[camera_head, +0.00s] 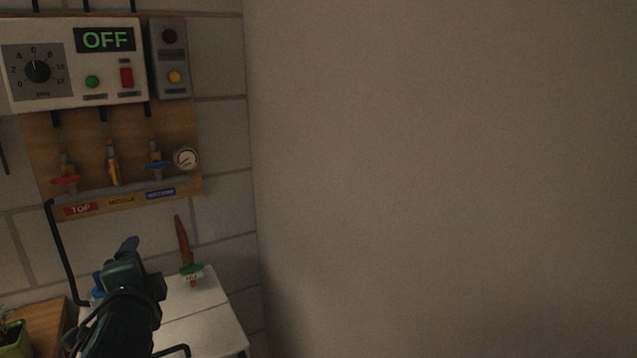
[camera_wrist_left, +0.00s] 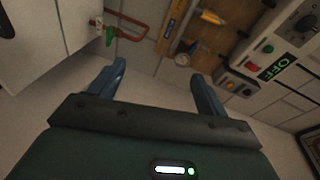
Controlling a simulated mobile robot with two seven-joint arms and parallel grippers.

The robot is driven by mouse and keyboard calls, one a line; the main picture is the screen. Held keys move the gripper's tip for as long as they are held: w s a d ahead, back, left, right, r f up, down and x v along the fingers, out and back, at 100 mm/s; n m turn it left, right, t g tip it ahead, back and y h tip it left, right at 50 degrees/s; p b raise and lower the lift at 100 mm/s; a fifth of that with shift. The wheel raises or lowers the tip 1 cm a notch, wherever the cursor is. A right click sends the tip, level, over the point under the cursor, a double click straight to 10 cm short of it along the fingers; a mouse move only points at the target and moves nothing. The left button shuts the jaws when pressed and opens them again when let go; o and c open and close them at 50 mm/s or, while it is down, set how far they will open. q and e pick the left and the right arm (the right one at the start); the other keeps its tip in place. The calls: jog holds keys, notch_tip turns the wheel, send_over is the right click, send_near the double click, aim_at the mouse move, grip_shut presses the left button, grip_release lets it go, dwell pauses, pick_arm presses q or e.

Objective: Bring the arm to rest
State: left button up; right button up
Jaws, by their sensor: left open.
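My left arm comes in at the lower left of the head view, dark green, with its gripper (camera_head: 128,246) raised in front of the wall above the white table. In the left wrist view the two blue-grey fingers of the gripper (camera_wrist_left: 158,84) stand well apart, with nothing between them but the wall behind. The gripper is open and empty, and it touches nothing that I can see. In the head view the forearm hides part of the white table. My right gripper is in neither view.
A control box (camera_head: 75,62) reading OFF hangs on the wall above a wooden board (camera_head: 132,128) with red, yellow and blue valves and a gauge (camera_head: 186,158). A white table (camera_head: 205,318) has a green-handled tap (camera_head: 192,269). A green pot (camera_head: 14,338) stands at lower left. The right side is bare wall.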

pick_arm(q)
jog(key=s+d+f+n+g+h, duration=0.1)
jog(key=s+d+f+h, duration=0.25)
jog(key=f, duration=0.65)
jog(key=s+d+f+n+g+h, duration=0.1)
jog(key=s+d+f+g+h, duration=0.25)
jog(key=f, duration=0.75)
jog(key=s+d+f+n+h, duration=0.1)
jog(key=s+d+f+n, duration=0.2)
jog(key=s+f, duration=0.3)
jog(key=s+d+f+n+h, duration=0.1)
jog(key=s+d+f+n, duration=0.3)
jog(key=s, duration=0.6)
jog(key=shift+s+d+f, duration=0.25)
jog(key=shift+d+f, duration=0.25)
jog(key=shift+f, duration=0.4)
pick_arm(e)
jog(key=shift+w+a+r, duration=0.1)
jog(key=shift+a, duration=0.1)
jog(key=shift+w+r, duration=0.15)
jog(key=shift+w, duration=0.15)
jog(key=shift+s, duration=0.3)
